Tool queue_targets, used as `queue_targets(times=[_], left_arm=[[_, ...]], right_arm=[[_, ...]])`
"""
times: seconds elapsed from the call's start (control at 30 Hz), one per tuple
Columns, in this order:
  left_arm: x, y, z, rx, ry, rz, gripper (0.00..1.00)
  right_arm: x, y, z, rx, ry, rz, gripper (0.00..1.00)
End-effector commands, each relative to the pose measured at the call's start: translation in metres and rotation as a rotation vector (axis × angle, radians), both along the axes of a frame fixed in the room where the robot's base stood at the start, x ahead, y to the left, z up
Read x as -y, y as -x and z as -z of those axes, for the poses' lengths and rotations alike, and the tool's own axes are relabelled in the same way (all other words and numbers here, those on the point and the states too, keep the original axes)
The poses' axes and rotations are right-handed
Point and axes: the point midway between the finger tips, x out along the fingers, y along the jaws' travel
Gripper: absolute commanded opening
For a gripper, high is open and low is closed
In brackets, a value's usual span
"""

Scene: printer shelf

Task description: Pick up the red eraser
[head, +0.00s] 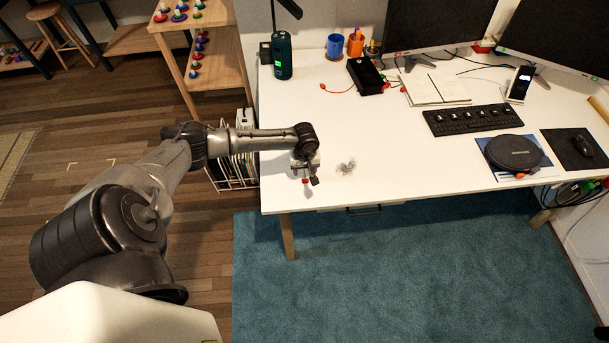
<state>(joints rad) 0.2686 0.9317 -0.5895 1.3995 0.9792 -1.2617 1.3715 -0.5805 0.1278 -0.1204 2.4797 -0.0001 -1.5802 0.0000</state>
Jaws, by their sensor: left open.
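My left gripper (308,180) points down over the front left part of the white desk, near its front edge. It is open. A small red piece (305,181), which looks like the red eraser, shows right at the fingertips. It is too small and too covered by the gripper to tell whether it lies between the fingers or just below them. A grey scribbled smudge (345,167) is on the desk just right of the gripper. My right gripper is not in view.
The white desk (400,148) is bare around the gripper. Farther back are a dark green cylinder (281,56), a black box (366,76), a notebook (434,88) and a keyboard (467,119). A round black case (513,152) lies right. A wooden shelf (218,72) stands left.

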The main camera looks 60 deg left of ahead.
Motion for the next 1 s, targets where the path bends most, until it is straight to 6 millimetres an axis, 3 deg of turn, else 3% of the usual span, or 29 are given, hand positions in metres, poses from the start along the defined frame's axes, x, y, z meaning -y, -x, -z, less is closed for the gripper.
queue_targets(times=[0.2, 0.57, 1.0], left_arm=[[-0.002, -0.001, 0.028, 0.000, 0.001, -0.001, 0.55], [-0.002, -0.001, 0.034, 0.000, 0.000, 0.000, 0.55], [-0.002, 0.000, 0.034, 0.000, 0.000, 0.000, 0.15]], right_arm=[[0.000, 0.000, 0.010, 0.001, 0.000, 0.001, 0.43], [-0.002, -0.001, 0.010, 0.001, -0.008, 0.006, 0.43], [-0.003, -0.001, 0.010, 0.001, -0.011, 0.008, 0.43]])
